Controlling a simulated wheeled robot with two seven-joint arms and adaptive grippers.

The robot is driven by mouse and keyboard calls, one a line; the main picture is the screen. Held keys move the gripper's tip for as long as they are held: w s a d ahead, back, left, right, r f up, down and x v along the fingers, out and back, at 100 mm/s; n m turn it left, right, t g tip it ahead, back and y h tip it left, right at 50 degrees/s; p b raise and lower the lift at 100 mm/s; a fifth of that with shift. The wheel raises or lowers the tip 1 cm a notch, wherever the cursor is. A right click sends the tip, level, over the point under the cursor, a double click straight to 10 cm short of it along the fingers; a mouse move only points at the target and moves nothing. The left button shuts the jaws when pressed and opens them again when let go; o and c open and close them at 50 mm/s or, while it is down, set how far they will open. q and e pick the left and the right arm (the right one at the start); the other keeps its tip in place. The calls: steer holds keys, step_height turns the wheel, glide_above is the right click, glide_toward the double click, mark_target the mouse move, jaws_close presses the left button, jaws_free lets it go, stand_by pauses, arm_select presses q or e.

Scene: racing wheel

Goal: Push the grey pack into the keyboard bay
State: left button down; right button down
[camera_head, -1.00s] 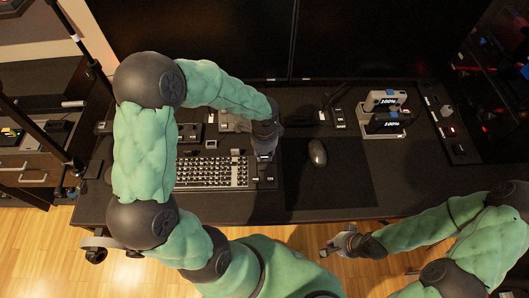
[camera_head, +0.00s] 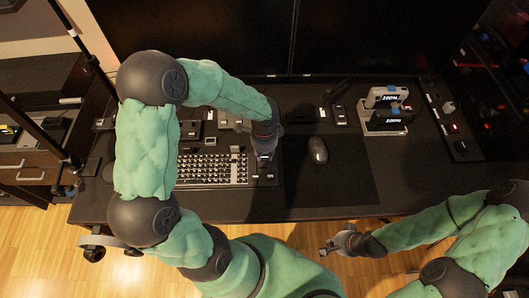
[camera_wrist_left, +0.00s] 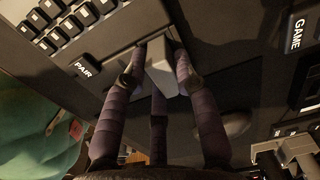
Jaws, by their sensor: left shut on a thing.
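My left gripper (camera_head: 265,152) is at the right end of the black keyboard (camera_head: 212,169), pointing down at the desk. In the left wrist view its fingers (camera_wrist_left: 158,62) are shut around a light grey pack (camera_wrist_left: 162,72), which sits between the fingertips close above a dark surface. A panel marked PAIR (camera_wrist_left: 86,68) lies beside the fingers there, with keys beyond it. The keyboard bay opening cannot be made out; the gripper hides that area in the head view. My right gripper (camera_head: 332,246) is off the desk's front edge, far from the keyboard; its jaw opening is unclear.
A mouse (camera_head: 318,150) lies on the dark mat (camera_head: 335,185) to the right of the left gripper. A dock (camera_head: 384,129) with packs stands further right, near a control strip (camera_head: 440,118). Monitors (camera_head: 200,35) stand at the back. The mat's front part is clear.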

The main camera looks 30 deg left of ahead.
arm_select(q)
steer(key=c, duration=0.9)
jaws_free()
step_height(320, 180, up, 12)
steer(key=shift+r, duration=0.1)
